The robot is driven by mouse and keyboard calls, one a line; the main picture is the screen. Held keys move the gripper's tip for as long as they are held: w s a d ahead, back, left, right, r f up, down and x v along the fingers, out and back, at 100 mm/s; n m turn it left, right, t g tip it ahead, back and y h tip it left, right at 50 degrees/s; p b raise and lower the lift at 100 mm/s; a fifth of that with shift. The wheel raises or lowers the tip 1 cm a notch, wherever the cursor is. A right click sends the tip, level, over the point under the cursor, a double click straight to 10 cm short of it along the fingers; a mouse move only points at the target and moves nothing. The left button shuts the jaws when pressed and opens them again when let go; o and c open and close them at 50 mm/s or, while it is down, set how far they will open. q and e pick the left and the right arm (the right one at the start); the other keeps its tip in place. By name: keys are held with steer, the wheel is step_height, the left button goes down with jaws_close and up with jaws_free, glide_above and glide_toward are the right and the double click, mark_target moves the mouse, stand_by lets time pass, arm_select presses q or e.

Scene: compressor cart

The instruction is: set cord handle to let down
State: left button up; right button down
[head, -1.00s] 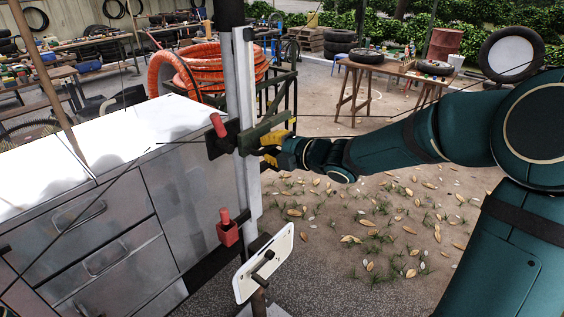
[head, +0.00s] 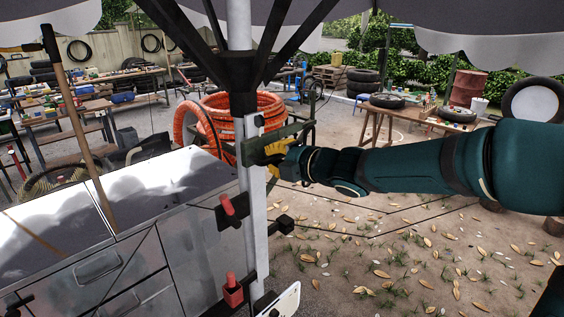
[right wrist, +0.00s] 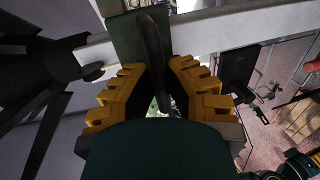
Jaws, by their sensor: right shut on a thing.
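I cannot tell for certain that this is the cord handle. Below on the post are an upper red grip (head: 228,203) on a black bracket and a lower red grip (head: 232,283).
A black hub (head: 238,72) with struts under a canopy (head: 490,40) sits just above my right gripper. The steel cabinet (head: 130,200) stands left of the post. An orange hose coil (head: 265,103) is behind. Thin dark cords cross the open ground at right.

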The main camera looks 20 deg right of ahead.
steer(key=shift+r, duration=0.4)
steer(key=c, duration=1)
jaws_free()
steer(key=shift+s, duration=0.1)
steer(key=shift+f, duration=0.15)
steer(key=v, duration=1.2)
